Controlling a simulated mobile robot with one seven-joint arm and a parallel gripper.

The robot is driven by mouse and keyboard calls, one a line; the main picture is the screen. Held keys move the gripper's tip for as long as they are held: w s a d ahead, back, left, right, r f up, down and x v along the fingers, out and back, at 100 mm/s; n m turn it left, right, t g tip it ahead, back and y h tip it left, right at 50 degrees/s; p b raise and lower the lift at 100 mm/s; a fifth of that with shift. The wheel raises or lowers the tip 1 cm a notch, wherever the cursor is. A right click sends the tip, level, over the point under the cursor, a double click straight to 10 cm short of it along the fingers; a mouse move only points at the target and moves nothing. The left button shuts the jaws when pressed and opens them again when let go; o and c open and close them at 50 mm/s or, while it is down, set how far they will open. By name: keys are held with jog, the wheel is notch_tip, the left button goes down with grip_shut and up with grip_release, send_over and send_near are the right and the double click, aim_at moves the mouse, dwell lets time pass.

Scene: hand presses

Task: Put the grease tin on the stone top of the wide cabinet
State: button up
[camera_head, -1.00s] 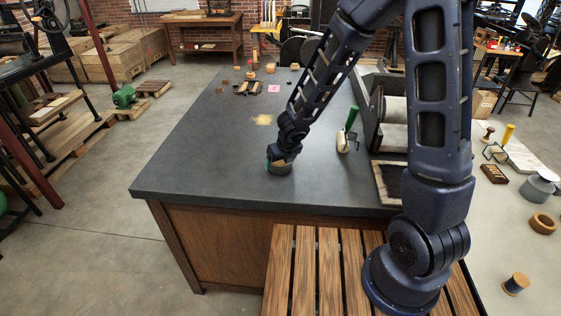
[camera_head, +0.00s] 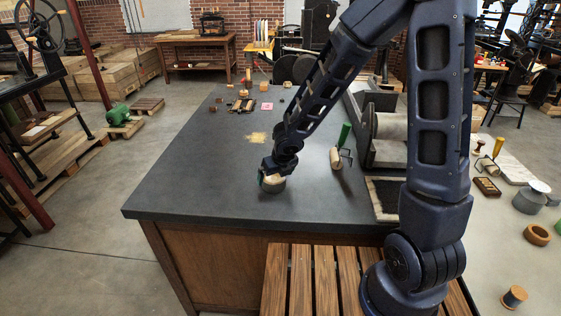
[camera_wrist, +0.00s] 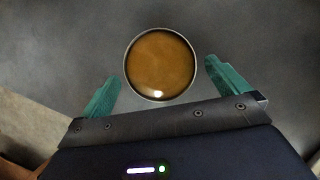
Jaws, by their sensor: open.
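The grease tin (camera_wrist: 160,64) is a round grey tin with a glossy amber-brown top. In the head view the tin (camera_head: 273,186) appears to stand upright on the dark stone top (camera_head: 190,185) of the wooden cabinet, near its front edge. My gripper (camera_head: 267,176) is right above it and hides part of it. In the wrist view my gripper (camera_wrist: 162,72) is open. Its two teal fingers lie to the left and right of the tin, with a visible gap on each side.
The stone top left of the tin is clear. A slatted wooden surface (camera_head: 312,280) is in front.

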jog(key=v, duration=0.9)
dwell(0.6)
jog(key=shift+s+d+r, duration=0.1)
jog(key=shift+r, duration=0.05)
jog(key=shift+d, duration=0.1)
jog(key=d+r+m+h, duration=0.1)
jog(key=d+r+m, duration=0.2)
jog(key=d+m, duration=0.35)
jog(key=w+d+r+m+t+h, duration=0.1)
jog(key=d+r+m, duration=0.3)
jog(key=d+m, duration=0.3)
jog(key=d+r+m+h, duration=0.1)
jog(key=d+r+m, duration=0.2)
jog(key=d+m, duration=0.35)
jog(key=s+d+r+m, duration=0.3)
jog(key=s+d+m, duration=0.2)
jog(key=m, duration=0.6)
jog(key=s+d+r+m, duration=0.4)
jog(key=d+m, duration=0.4)
jog(key=m, duration=0.3)
jog(key=shift+s+r+m+y, duration=0.3)
jog(key=shift+s+m, duration=0.1)
jog(key=shift+s, duration=0.35)
